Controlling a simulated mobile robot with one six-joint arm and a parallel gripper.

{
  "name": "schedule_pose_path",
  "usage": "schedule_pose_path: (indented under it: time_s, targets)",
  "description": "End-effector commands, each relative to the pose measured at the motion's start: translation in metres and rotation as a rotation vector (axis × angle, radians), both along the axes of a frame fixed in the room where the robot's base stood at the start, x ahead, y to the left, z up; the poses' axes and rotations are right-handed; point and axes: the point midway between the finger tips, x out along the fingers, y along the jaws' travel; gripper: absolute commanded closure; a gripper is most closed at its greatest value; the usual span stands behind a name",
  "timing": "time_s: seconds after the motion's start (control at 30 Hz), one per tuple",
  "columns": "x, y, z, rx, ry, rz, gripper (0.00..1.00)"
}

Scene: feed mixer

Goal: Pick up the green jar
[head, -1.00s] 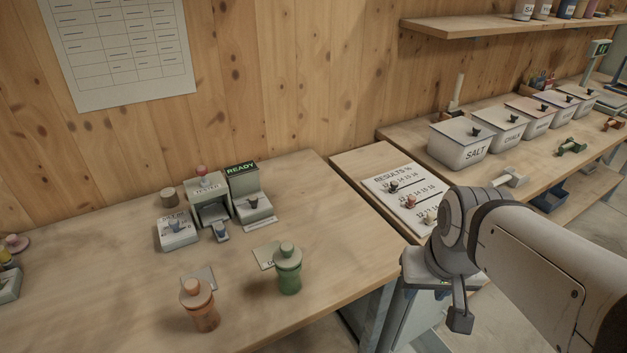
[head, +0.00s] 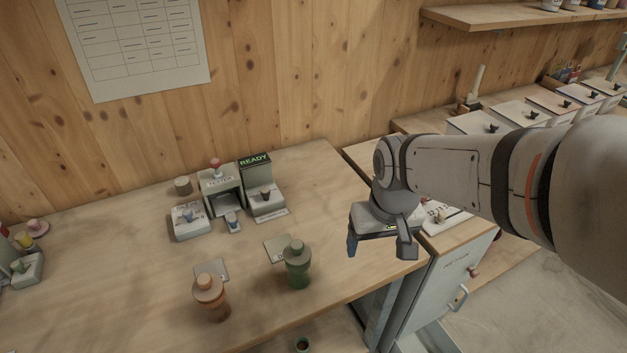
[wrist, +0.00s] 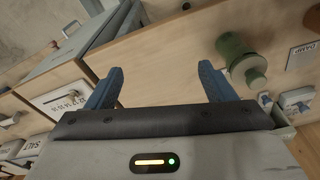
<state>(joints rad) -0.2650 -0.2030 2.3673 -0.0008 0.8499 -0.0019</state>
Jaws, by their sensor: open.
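The green jar (head: 297,267) stands upright on the wooden bench near its front edge, with a paler green cap on top. It also shows in the wrist view (wrist: 238,58), beyond the right-hand finger and apart from it. My gripper (head: 381,248) is to the right of the jar and higher, over the bench's right end. Its two blue fingers are apart with nothing between them, as the wrist view (wrist: 160,88) shows.
An orange jar (head: 211,299) stands left of the green jar. A card (head: 279,246) lies behind the green jar. The bench right of the jar looks clear.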

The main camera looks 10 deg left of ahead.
Motion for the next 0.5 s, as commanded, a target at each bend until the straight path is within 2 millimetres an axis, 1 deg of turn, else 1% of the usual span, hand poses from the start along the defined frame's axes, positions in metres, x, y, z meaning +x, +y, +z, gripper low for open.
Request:
schedule_pose_path:
  time_s: [0.03, 0.2, 0.33, 0.4, 0.5]
  targets:
    - [0.007, 0.021, 0.007, -0.006, 0.023, 0.055, 0.21]
    - [0.021, 0.083, 0.0, -0.027, 0.073, 0.202, 0.21]
    - [0.023, 0.118, -0.008, -0.041, 0.099, 0.281, 0.21]
    - [0.022, 0.131, -0.012, -0.047, 0.106, 0.309, 0.21]
    - [0.021, 0.142, -0.016, -0.051, 0.114, 0.335, 0.21]
